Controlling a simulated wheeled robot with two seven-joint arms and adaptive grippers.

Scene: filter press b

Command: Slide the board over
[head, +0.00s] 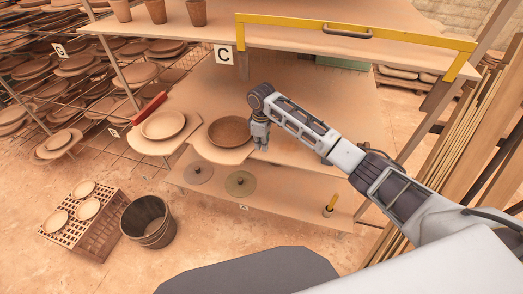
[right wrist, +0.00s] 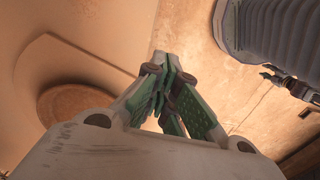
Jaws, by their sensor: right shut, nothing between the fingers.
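A pale board (head: 224,154) with rounded corners lies on the work table and carries a round brown dish (head: 229,130). A second pale board (head: 152,146) to its left carries a lighter round dish (head: 163,124). My right gripper (head: 260,146) points down at the right end of the board with the brown dish. It is shut and empty. In the right wrist view its green-padded fingers (right wrist: 166,70) are together, with the board (right wrist: 62,68) and the brown dish (right wrist: 72,101) to their left. Whether the fingers touch the board I cannot tell. My left gripper is not in view.
A shelf with a yellow frame (head: 350,27) and clay pots (head: 157,11) stands above the table. A red block (head: 149,108) lies behind the left board. A lower shelf holds two discs (head: 240,183). A bucket (head: 147,222) and crate (head: 95,237) stand on the floor. The table behind is clear.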

